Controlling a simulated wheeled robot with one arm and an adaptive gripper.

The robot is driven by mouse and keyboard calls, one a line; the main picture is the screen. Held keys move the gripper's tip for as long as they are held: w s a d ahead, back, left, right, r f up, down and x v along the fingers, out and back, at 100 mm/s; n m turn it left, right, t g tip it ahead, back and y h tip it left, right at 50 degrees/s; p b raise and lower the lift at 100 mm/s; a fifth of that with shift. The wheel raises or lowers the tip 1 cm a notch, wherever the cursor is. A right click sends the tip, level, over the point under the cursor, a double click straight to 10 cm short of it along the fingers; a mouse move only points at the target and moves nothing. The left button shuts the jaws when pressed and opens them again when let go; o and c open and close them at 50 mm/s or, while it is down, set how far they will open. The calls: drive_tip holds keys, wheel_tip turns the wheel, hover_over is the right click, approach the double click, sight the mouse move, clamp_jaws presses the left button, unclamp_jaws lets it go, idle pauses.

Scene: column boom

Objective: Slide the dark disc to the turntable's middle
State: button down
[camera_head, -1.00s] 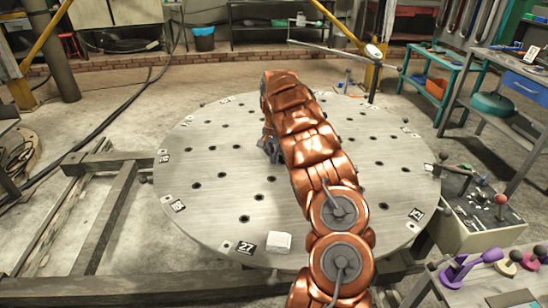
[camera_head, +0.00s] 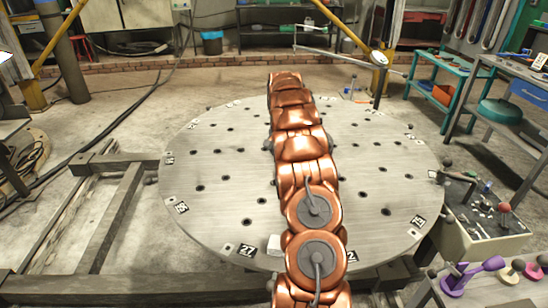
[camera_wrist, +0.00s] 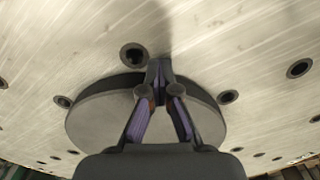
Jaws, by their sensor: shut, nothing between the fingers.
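The turntable (camera_head: 222,218) is a large round pale metal plate with dark holes and numbered labels round its rim. Its surface fills most of the wrist view (camera_wrist: 230,45). The dark disc (camera_wrist: 92,118) is a flat grey round piece lying on it in the wrist view. My gripper (camera_wrist: 160,68) is shut and empty, with its fingertips over the disc's upper edge in the picture. I cannot tell whether they touch the disc. In the head view my copper arm hides the disc, the gripper and the turntable's middle.
A control box (camera_head: 483,222) with levers stands close at the right. A bench with purple and pink pieces (camera_head: 470,272) is at front right. The plate's left side is clear.

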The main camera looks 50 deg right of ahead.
drive_tip(key=shift+f, duration=0.15)
idle(0.4)
drive_tip(key=shift+a, duration=0.1)
drive_tip(key=shift+s+a+f+b, duration=0.1)
drive_tip(key=shift+s+a+b, duration=0.15)
drive_tip(key=shift+a, duration=0.25)
drive_tip(key=shift+s+a, duration=0.1)
drive_tip(key=shift+a, duration=0.45)
drive_tip(key=shift+s+a+b, duration=0.2)
drive_tip(key=shift+a+b, duration=0.3)
drive_tip(key=shift+a, duration=0.3)
wheel_tip(320, 180, up, 10)
